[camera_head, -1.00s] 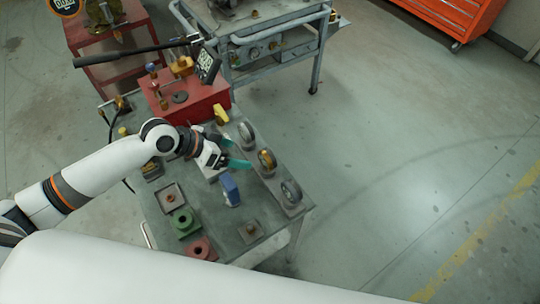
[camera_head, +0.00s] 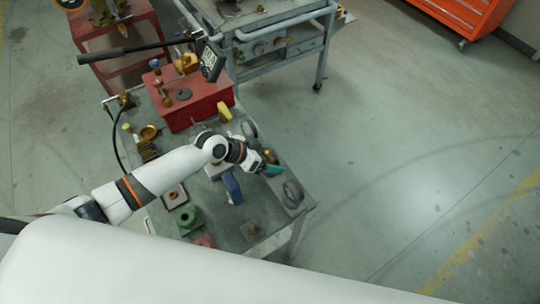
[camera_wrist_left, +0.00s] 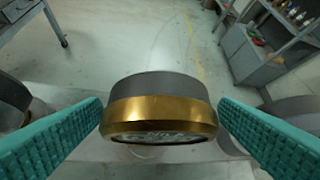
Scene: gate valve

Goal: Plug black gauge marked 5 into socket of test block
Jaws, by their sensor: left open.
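My left gripper (camera_head: 268,165) is open over the middle of a row of gauges at the table's right edge. In the left wrist view a gauge with a brass rim and dark grey body (camera_wrist_left: 160,100) sits between the teal fingers, with small gaps beside it. It shows partly in the head view (camera_head: 270,156). Its dial is foreshortened and its marking unreadable. Dark-rimmed gauges stand on either side, one farther back (camera_head: 249,129) and one nearer (camera_head: 292,193). Which is marked 5 I cannot tell. A red block (camera_head: 205,105) carries a dark round fitting; its socket is not clear. My right gripper is out of view.
A long black lever (camera_head: 130,53) and a digital display (camera_head: 212,62) stand by the red block. A blue item (camera_head: 232,188), a yellow item (camera_head: 224,111) and a green block (camera_head: 184,222) lie near my arm. Floor to the right is clear.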

